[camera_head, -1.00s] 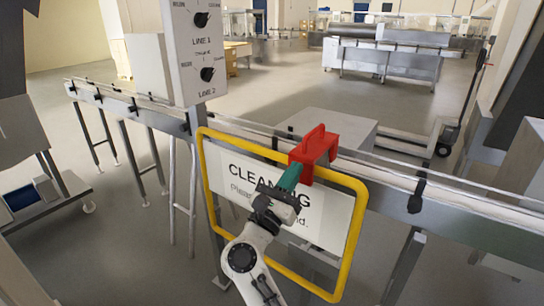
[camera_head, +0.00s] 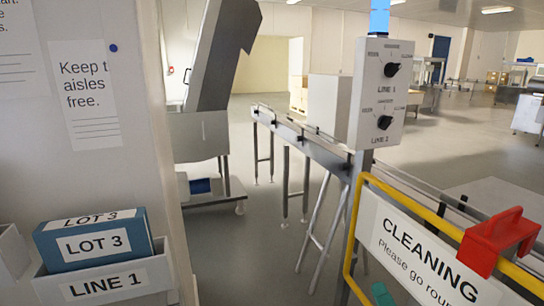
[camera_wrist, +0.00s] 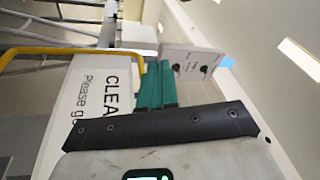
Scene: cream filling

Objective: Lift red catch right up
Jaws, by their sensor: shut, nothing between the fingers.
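The red catch (camera_head: 492,243) sits over the top rail of the yellow frame (camera_head: 420,208) at the right of the head view. A white "CLEANING" sign (camera_head: 415,245) hangs inside that frame. The sign (camera_wrist: 85,98) and part of the yellow frame (camera_wrist: 40,50) also show sideways in the wrist view; the catch does not. My gripper (camera_head: 381,294) shows only its green fingertips at the bottom of the head view, left of and below the catch and apart from it. In the wrist view its green fingers (camera_wrist: 157,85) are together with nothing between them.
A control box (camera_head: 382,92) with two black knobs stands on a post behind the frame. A conveyor (camera_head: 300,138) runs back to the left. At the near left, a blue "LOT 3" box (camera_head: 95,242) sits in a white "LINE 1" holder (camera_head: 108,282) by a wall.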

